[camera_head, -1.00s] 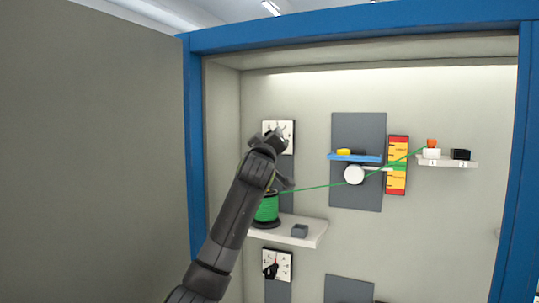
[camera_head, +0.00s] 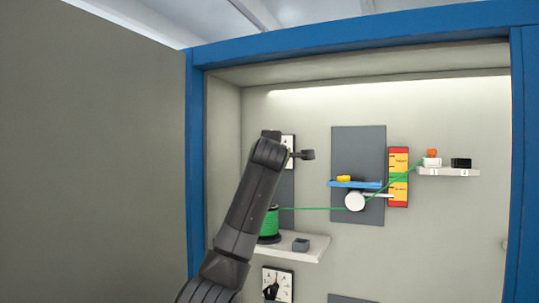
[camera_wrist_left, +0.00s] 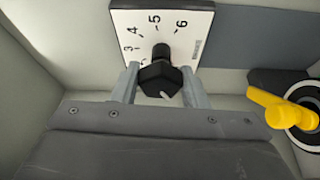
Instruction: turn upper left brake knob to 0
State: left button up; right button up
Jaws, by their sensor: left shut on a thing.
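The upper left brake dial is a white plate with black numbers (camera_wrist_left: 185,20); 3 to 6 are readable in the left wrist view. Its black knob (camera_wrist_left: 158,78) has a white mark that points down and slightly right in that view. My left gripper (camera_wrist_left: 161,86) has one finger on each side of the knob and is shut on it. The lower numbers of the scale are hidden by the gripper. In the head view my left wrist covers most of the dial (camera_head: 291,142). My right gripper is not in view.
A green cable spool (camera_head: 270,224) stands below the dial on a white shelf (camera_head: 314,248) with a small grey block (camera_head: 301,244). A yellow lever (camera_wrist_left: 278,106) is right of the knob. A lower dial (camera_head: 284,285) and a white wheel (camera_head: 355,201) are nearby.

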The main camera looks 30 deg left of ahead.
pick_arm(q)
jog(key=shift+r+n, duration=0.25)
jog(key=shift+n, duration=0.35)
jog(key=o, duration=0.7)
jog(key=shift+d, duration=0.1)
jog(key=shift+c, duration=0.2)
jog(key=o, duration=0.3)
jog(key=shift+w+d+f, duration=0.15)
jog(key=shift+w+f, duration=0.1)
jog(key=shift+w, duration=0.05)
jog(key=shift+s, duration=0.15)
jog(key=b+v, duration=0.7)
jog(key=v, duration=1)
jog(key=shift+r, duration=0.35)
jog(key=shift+s+f, duration=0.1)
